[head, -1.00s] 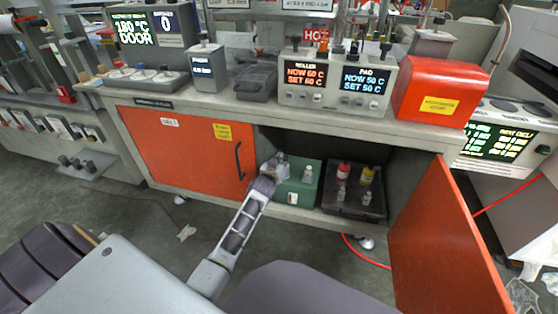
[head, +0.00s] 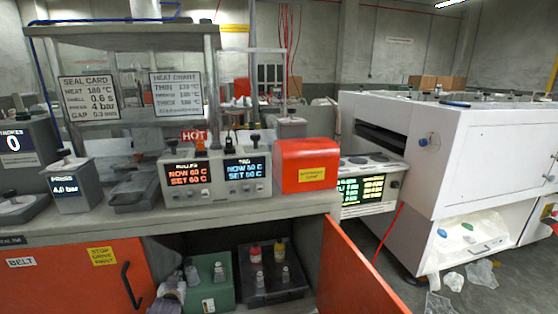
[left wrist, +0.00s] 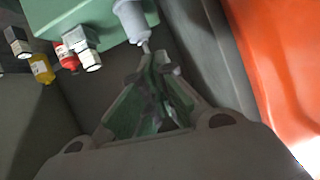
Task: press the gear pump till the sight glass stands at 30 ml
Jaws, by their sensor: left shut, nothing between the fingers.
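A green box (head: 222,272) stands in the open cabinet under the bench. A pale translucent cylinder (head: 191,273) and a small grey-topped fitting (head: 219,272) show on it. I cannot tell which part is the gear pump or sight glass, and no ml level is readable. My left gripper (head: 172,293) is at the box's left side, low in the head view and partly cut off. In the left wrist view its fingers (left wrist: 160,62) are shut and empty, close below a pale nozzle-ended cylinder (left wrist: 132,18) by the green box (left wrist: 85,14). My right gripper is out of view.
The open orange door (head: 352,270) bounds the cabinet's right side. The bench top (head: 290,207) overhangs it, with a heater unit and a red box above.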

